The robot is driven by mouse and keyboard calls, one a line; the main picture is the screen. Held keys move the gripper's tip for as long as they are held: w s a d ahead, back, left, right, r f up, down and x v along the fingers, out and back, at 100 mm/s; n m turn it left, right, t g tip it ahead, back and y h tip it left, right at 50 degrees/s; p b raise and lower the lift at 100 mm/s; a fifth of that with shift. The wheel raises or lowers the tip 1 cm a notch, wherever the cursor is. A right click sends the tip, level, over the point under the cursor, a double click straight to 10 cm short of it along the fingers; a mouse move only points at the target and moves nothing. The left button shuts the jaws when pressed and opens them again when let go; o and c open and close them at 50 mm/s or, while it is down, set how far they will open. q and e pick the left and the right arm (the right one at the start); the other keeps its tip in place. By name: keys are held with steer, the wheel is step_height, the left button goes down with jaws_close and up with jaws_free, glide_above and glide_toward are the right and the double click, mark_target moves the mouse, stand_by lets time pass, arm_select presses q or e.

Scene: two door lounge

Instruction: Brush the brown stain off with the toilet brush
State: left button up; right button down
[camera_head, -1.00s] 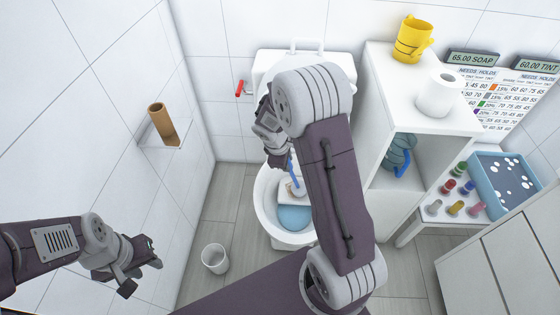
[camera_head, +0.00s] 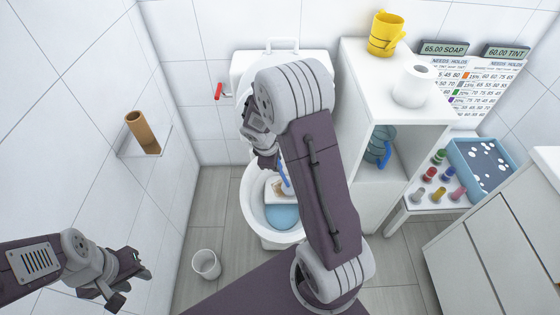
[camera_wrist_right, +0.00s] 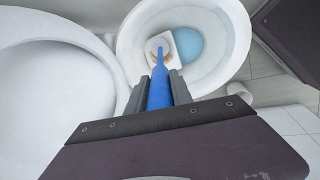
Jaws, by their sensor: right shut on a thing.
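The toilet bowl (camera_head: 249,205) stands open in the middle of the head view, with blue water (camera_head: 283,216) in it. A brown stain (camera_head: 274,187) shows on a pale patch inside the bowl, partly hidden by my arm and the brush. My right gripper (camera_wrist_right: 160,76) is shut on the blue handle of the toilet brush (camera_wrist_right: 159,92). The brush points down into the bowl, its far end at the brown stain (camera_wrist_right: 153,56). Whether it touches the stain is unclear. My left gripper (camera_head: 136,280) is empty, fingers apart, at the lower left.
A red lever (camera_head: 218,91) is beside the cistern. A brown tube (camera_head: 141,130) stands on a wall shelf at left. A white cup (camera_head: 206,264) is on the floor. A white cabinet (camera_head: 352,80) closely flanks the toilet's right side.

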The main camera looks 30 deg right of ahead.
steer(key=shift+w+a+p, duration=0.9)
steer(key=shift+w+a, duration=1.5)
steer(key=shift+a, duration=1.5)
steer(key=shift+d+p, duration=0.65)
steer(key=shift+d, duration=1.6)
steer(key=shift+s+d+b, duration=0.1)
steer(key=shift+s+d, duration=0.5)
steer(key=shift+d, duration=0.4)
steer(key=shift+s+d+b, duration=0.15)
steer(key=shift+s+d, duration=0.45)
steer(key=shift+d, duration=0.4)
steer(key=shift+s+d+b, duration=0.1)
steer(key=shift+s+d, duration=0.5)
steer(key=shift+d, duration=0.4)
